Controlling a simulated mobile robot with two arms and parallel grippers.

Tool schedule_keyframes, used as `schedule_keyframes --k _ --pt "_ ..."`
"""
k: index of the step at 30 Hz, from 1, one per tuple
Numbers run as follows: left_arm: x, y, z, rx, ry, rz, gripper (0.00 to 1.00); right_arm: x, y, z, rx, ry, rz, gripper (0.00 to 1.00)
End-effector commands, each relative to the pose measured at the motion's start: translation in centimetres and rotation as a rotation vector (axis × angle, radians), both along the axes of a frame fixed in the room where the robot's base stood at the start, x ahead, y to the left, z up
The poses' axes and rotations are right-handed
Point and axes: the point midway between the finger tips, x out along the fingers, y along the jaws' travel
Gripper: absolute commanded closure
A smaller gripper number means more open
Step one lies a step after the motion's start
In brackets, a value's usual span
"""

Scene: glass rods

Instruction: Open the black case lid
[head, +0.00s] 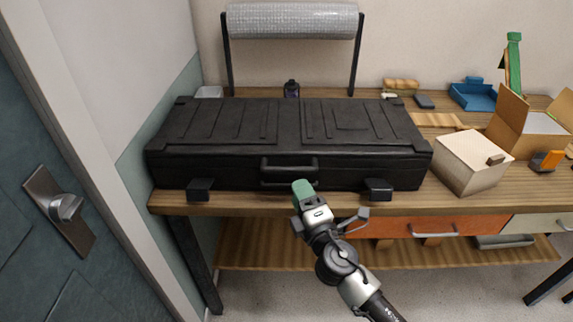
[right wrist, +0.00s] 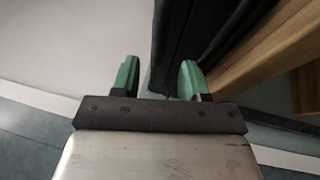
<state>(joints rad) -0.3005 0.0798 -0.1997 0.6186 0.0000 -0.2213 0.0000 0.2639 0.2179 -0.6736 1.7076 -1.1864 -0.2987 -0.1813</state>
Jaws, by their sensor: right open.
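The black case (head: 230,172) lies shut on the wooden workbench, with its ribbed lid (head: 290,125) down flat. A handle (head: 289,163) sits at the middle of its front. A left latch (head: 200,190) and a right latch (head: 378,190) stick out low on the front. My right gripper (head: 304,190) is in front of the case, just below and right of the handle; whether it touches the case cannot be told. In the right wrist view its green fingers (right wrist: 158,80) are apart with nothing between them. My left gripper is not in view.
A cream box (head: 472,165) stands close to the case's right end. An open cardboard box (head: 530,125) and a blue tray (head: 474,96) are farther right. A wrap roll (head: 292,20) on a black stand rises behind the case. A door (head: 40,230) is at the left.

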Motion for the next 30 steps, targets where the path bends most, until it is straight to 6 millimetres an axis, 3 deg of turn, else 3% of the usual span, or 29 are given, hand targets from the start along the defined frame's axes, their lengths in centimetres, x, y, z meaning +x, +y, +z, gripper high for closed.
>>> schedule_keyframes --k 6,12,24,30 --pt "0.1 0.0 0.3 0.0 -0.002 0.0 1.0 3.9 1.7 0.9 0.001 -0.002 0.0 0.56" --pt "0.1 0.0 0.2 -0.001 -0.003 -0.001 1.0 6.2 2.6 1.3 0.001 -0.001 0.0 0.56" --pt "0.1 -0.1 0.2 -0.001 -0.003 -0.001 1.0 6.9 2.9 1.4 0.002 0.0 0.001 0.56" --pt "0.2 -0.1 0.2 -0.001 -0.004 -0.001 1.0 6.8 2.9 1.4 0.002 0.001 0.0 0.86"
